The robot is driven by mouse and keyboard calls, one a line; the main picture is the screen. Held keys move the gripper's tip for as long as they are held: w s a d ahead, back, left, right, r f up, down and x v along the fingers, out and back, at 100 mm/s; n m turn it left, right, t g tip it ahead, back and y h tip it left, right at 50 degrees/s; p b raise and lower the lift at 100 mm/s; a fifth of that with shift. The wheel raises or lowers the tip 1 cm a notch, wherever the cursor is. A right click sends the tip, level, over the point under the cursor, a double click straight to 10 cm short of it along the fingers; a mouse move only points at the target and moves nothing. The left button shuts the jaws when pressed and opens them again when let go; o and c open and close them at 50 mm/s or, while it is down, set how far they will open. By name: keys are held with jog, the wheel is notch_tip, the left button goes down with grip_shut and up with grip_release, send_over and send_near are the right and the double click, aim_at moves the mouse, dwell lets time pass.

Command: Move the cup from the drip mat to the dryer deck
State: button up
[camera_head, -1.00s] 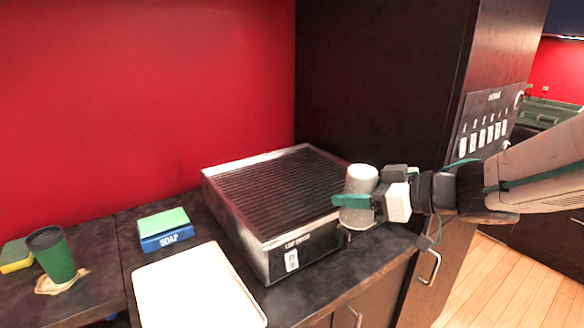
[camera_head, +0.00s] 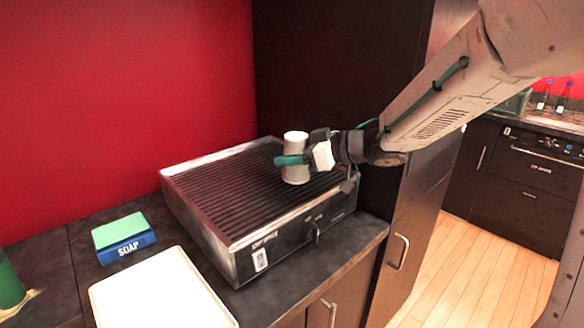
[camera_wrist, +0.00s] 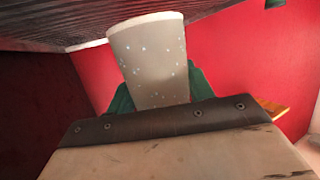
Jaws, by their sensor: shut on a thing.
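My gripper (camera_head: 292,160), with green fingers, is shut on a pale grey, speckled cup (camera_head: 296,140). The cup looks roughly upright, with its wider end down, over the back right part of the ribbed dryer deck (camera_head: 225,190). I cannot tell whether it touches the deck. In the wrist view the cup (camera_wrist: 150,60) sits between the green fingers (camera_wrist: 200,85), its wide end toward the dark ribbed surface (camera_wrist: 50,30). A pale shallow tray (camera_head: 205,270), perhaps the drip mat, lies empty in front of the dryer.
A blue soap box with a green top (camera_head: 124,240) stands left of the dryer. Part of a green cup (camera_head: 8,283) shows at the left edge. A dark cabinet (camera_head: 320,70) rises behind the dryer. The rest of the deck is clear.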

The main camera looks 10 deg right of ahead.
aim_at(292, 168)
jog(key=shift+w+f, duration=0.15)
jog(key=shift+f, duration=0.75)
jog(key=shift+w+f, duration=0.1)
jog(key=shift+f, duration=0.8)
jog(key=shift+f, duration=0.15)
jog(key=o, duration=1.1)
jog(key=shift+o, duration=0.2)
jog(key=shift+r, duration=0.2)
jog(key=v, duration=1.2)
